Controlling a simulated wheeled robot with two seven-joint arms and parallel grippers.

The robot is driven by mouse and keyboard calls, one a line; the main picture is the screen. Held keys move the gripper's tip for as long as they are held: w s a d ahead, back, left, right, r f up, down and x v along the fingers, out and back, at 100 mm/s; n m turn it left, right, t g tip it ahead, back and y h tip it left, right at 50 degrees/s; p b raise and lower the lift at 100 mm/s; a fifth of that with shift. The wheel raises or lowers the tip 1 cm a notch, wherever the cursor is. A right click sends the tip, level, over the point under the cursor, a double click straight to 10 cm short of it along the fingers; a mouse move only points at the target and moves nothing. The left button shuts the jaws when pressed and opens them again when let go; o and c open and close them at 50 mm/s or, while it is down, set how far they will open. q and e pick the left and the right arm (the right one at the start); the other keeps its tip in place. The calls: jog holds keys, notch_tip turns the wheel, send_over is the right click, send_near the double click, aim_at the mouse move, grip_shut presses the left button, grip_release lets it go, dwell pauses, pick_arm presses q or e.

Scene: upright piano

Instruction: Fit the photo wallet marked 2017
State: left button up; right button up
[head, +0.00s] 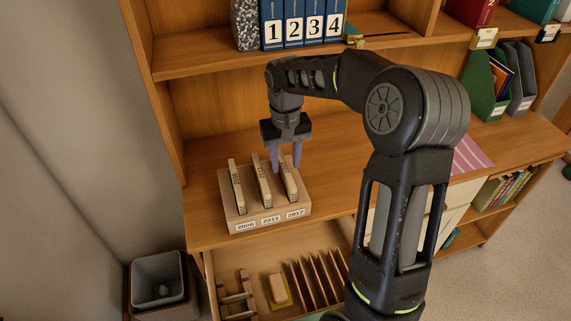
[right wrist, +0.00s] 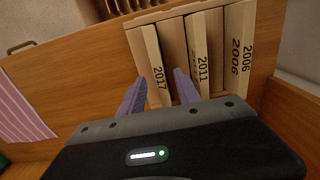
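The pale photo wallet marked 2017 (head: 289,184) stands in the right slot of a wooden rack (head: 240,222), above the 2017 label. It also shows in the right wrist view (right wrist: 155,68). The wallets marked 2011 (head: 262,182) and 2006 (head: 237,188) stand in the middle and left slots. My right gripper (head: 286,168) points down over the rack. Its purple fingers are apart, one on each side of the 2017 wallet's upper end, with a gap showing in the wrist view (right wrist: 160,78). Whether the wallet sits fully down is hard to tell. My left gripper is out of view.
An open drawer (head: 232,262) with wooden dividers lies below the desk's front edge. Numbered binders (head: 293,30) stand on the shelf above. A pink striped sheet (head: 470,157) lies on the right, and a bin (head: 160,268) stands at lower left. The desk left of the rack is clear.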

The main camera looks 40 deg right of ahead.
jog(key=shift+r, duration=3.2)
